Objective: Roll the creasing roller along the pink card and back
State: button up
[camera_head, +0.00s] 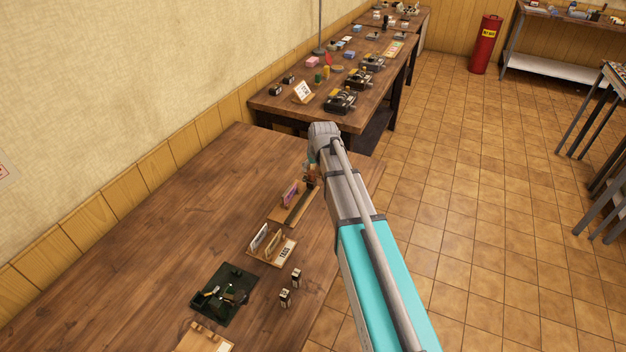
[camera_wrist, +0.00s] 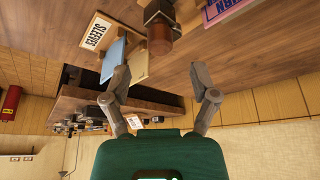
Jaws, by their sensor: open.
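A small pink card (camera_head: 290,194) shows on a wooden stand (camera_head: 285,217) on the near table in the head view. A pink-edged card with printed letters (camera_wrist: 232,9) is at the top right of the wrist view, partly cut off. A brown cylinder with a dark bracket (camera_wrist: 163,38), which looks like the creasing roller, is at the top middle of the wrist view. My gripper (camera_wrist: 161,76) is open and empty, its fingers apart and pointing toward the cylinder without visible contact. In the head view my arm hides the gripper's fingers.
A holder with upright cards (camera_head: 272,248), a dark green tray of tools (camera_head: 225,293) and two small blocks (camera_head: 290,287) stand nearer on the table. The table's left side is clear.

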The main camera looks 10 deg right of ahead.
aim_at(313, 173)
jog(key=shift+b+x, duration=2.6)
jog(key=shift+x, duration=0.5)
jog(key=shift+c, duration=0.2)
grip_shut()
